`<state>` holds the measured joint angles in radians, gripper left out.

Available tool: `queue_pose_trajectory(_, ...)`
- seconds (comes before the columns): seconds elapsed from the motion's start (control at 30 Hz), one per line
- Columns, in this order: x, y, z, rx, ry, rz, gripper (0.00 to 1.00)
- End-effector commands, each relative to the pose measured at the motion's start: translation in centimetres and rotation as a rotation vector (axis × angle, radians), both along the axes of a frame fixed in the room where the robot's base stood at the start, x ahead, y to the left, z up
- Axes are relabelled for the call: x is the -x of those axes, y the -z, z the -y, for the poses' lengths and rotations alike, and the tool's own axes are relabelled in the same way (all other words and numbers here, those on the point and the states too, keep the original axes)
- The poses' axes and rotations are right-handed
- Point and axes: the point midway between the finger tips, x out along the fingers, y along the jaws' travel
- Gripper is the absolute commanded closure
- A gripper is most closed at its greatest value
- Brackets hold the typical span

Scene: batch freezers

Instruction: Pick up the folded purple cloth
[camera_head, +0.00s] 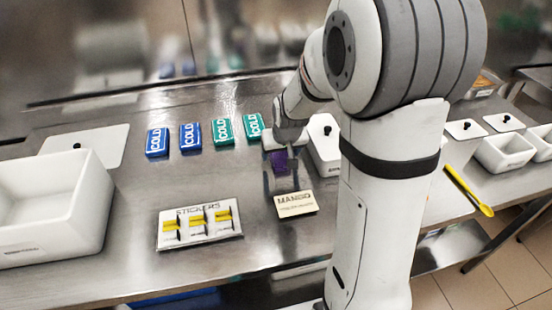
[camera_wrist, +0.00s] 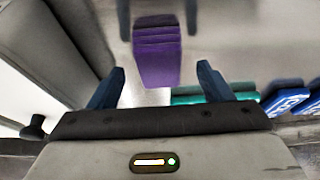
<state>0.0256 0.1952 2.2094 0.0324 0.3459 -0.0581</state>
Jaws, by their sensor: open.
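The folded purple cloth (camera_head: 279,160) lies on the metal counter, just below my gripper in the head view and partly hidden by it. In the wrist view the purple cloth (camera_wrist: 158,55) shows its folded layers at its upper end and lies ahead of the fingertips, roughly centred between them. My gripper (camera_wrist: 161,85) is open, with one dark finger on each side and nothing between them. In the head view my gripper (camera_head: 283,165) reaches down at the cloth. I cannot tell whether the fingers touch it.
Blue cold packs (camera_head: 157,142) and green cold packs (camera_head: 223,131) lie left of my gripper. A white container (camera_head: 325,150) stands close on its right. A mango card (camera_head: 296,204) and a stickers tray (camera_head: 199,237) lie in front. A white tub (camera_head: 50,215) stands far left.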

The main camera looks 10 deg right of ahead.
Motion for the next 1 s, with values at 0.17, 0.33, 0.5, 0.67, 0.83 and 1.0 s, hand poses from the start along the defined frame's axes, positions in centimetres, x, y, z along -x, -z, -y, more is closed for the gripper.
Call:
queue_pose_trajectory(0.17,-0.61,1.36,0.07,0.0,0.001,0.001,0.27)
queue_pose_trajectory(0.33,-0.66,1.42,0.09,-0.001,0.002,0.002,0.27)
queue_pose_trajectory(0.5,-0.65,1.42,0.12,-0.001,0.002,0.002,0.36)
queue_pose_trajectory(0.67,-0.64,1.41,0.14,0.0,0.002,0.002,0.49)
queue_pose_trajectory(0.83,-0.64,1.41,0.15,0.0,0.003,0.002,0.63)
queue_pose_trajectory(1.0,-0.63,1.4,0.17,0.0,0.003,0.002,0.76)
